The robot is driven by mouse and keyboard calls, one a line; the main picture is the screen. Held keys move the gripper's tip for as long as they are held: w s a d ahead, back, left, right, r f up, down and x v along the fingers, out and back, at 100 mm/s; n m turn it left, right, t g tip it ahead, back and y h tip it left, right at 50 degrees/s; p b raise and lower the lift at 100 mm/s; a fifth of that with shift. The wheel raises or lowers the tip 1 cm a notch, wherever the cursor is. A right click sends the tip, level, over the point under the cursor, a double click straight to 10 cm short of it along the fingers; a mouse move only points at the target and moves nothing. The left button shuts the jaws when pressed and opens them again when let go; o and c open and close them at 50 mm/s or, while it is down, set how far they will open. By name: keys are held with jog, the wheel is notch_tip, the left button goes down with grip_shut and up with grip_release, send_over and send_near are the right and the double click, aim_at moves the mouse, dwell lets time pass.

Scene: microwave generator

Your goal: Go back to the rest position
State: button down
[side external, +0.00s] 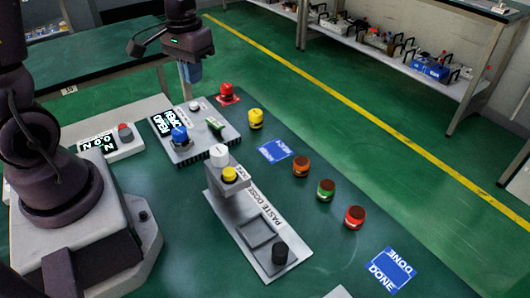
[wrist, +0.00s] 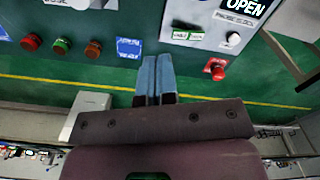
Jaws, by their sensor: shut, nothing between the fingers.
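My gripper (side external: 190,76) is above the back edge of the green table in the side external view, behind the control panel, and holds nothing. Its two blue fingers are pressed together in the wrist view (wrist: 157,72). The grey control panel (side external: 205,143) lies below and in front of it, with an OPEN display (side external: 170,121), a blue knob (side external: 180,135) and a green switch (side external: 214,125). The wrist view shows the OPEN display (wrist: 243,8) and green switch (wrist: 188,35) at upper right. My gripper appears clear of everything.
A red button (side external: 227,93) and yellow jar (side external: 256,118) stand right of the panel. The paste dosing stand (side external: 252,225) is nearer the camera. Three jars, orange (side external: 301,166), green (side external: 326,190) and red (side external: 354,217), stand between two blue mats (side external: 275,151) (side external: 388,271).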

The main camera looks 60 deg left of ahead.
jog(key=s+d+r+m+t, duration=0.4)
jog(key=s+d+r+t, duration=0.1)
jog(key=s+d+r, duration=0.4)
notch_tip(320, 180, up, 3)
jog(key=shift+s+d+r, duration=0.1)
jog(key=shift+s+d, duration=0.2)
jog(key=shift+d, duration=0.9)
